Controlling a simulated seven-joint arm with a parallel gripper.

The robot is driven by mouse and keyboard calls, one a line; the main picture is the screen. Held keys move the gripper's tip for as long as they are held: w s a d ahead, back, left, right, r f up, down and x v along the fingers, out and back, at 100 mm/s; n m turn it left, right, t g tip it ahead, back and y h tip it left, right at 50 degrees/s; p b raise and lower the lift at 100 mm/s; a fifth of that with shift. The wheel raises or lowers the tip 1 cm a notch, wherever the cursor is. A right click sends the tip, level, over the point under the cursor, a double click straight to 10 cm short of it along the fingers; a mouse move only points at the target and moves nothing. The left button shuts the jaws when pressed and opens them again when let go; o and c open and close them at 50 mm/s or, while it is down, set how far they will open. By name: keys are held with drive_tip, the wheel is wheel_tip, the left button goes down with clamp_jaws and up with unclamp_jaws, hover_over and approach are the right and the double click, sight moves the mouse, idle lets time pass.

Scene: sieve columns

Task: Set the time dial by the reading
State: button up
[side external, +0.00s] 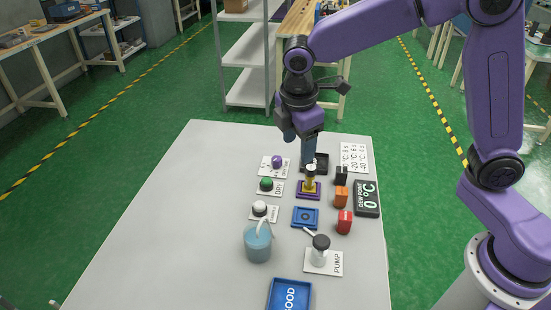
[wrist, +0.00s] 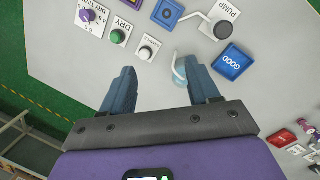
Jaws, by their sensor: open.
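The time dial is a purple knob (side external: 277,160) on a white card at the table's back left. It also shows at the top left of the wrist view (wrist: 89,15), beside print that reads DRY TIME; its setting is too small to tell. A black display (side external: 367,198) at the right reads DEW POINT 0°C. A white chart card (side external: 354,157) behind it lists temperatures with seconds in small print. My gripper (side external: 300,149) is above the table's back part, right of the knob and apart from it. In the wrist view its blue fingers (wrist: 162,88) are spread and empty.
A green DRY button (side external: 267,184) and a white button (side external: 259,208) sit in front of the knob. A capped yellow column (side external: 310,179) stands near my gripper. Black, orange (side external: 341,193) and red blocks, a pump (side external: 320,250), a beaker (side external: 257,243) and a GOOD tray (side external: 289,295) stand around.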

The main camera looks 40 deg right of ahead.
drive_tip(key=w+f+n+h, duration=0.15)
drive_tip(key=w+f, duration=0.25)
drive_tip(key=w, duration=0.8)
drive_tip(key=n+h, duration=0.1)
drive_tip(key=n, duration=0.2)
approach(276, 159)
drive_tip(key=shift+m, duration=0.25)
drive_tip(key=x, duration=0.9)
drive_tip(key=shift+d+f, duration=0.1)
drive_tip(key=shift+f, duration=0.1)
drive_tip(key=shift+c, duration=0.3)
drive_tip(key=c, duration=1)
